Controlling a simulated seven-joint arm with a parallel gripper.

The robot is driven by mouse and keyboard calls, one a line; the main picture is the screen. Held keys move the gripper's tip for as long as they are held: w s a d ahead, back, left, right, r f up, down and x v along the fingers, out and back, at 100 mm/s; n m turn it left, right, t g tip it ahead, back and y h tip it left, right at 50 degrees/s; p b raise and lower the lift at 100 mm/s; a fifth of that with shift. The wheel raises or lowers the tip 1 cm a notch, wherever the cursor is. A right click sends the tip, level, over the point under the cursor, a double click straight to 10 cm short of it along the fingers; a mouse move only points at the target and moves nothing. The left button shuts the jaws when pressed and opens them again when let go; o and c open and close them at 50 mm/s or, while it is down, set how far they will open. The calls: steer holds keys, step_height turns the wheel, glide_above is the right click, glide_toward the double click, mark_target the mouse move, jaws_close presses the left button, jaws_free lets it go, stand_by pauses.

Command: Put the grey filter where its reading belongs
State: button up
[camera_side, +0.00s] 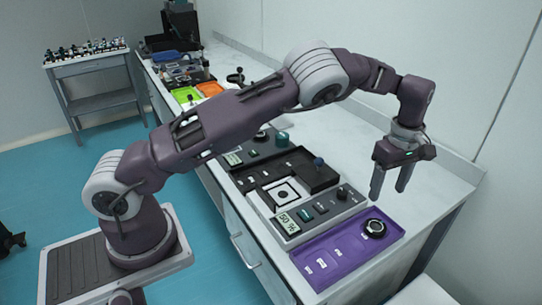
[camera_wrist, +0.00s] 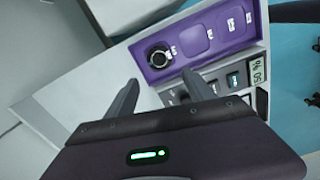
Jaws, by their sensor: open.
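A round dark-rimmed filter with a grey centre (camera_side: 375,228) sits at the right end of the purple tray (camera_side: 325,262). It also shows in the wrist view (camera_wrist: 158,55), beside a small white label. The tray has several white labels along it; their text is too small to read. Behind the tray is a grey meter (camera_side: 320,208) whose display (camera_side: 288,223) appears to read 50 %. The display also shows upside down in the wrist view (camera_wrist: 259,70). My gripper (camera_side: 389,194) is open and empty, above the bench, behind and above the filter. Its fingers also show in the wrist view (camera_wrist: 160,78).
A white plate with a dark ringed target (camera_side: 283,194) lies behind the meter's controls. A black tray with a blue knob (camera_side: 318,162) stands behind it. Green (camera_side: 186,95) and orange (camera_side: 210,89) trays are farther back. The bench's right end is clear.

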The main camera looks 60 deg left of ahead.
steer(key=s+a+r+m+t+h, duration=0.1)
steer(key=s+a+r, duration=0.1)
steer(key=s+r, duration=0.35)
steer(key=s+a+r+m+h, duration=0.1)
steer(key=s+a+r+m, duration=0.15)
steer(key=r, duration=0.65)
steer(key=s+a+r+m+t, duration=0.2)
steer(key=s+r+m, duration=0.2)
steer(key=s+r, duration=0.5)
steer(key=s+a+f+m+t+y, duration=0.1)
steer(key=s+f+m, duration=0.3)
steer(key=s, duration=1.7)
steer(key=m+t+y, duration=0.1)
steer(key=m, duration=0.3)
steer(key=shift+a+f+t, duration=0.15)
steer(key=shift+t, duration=0.15)
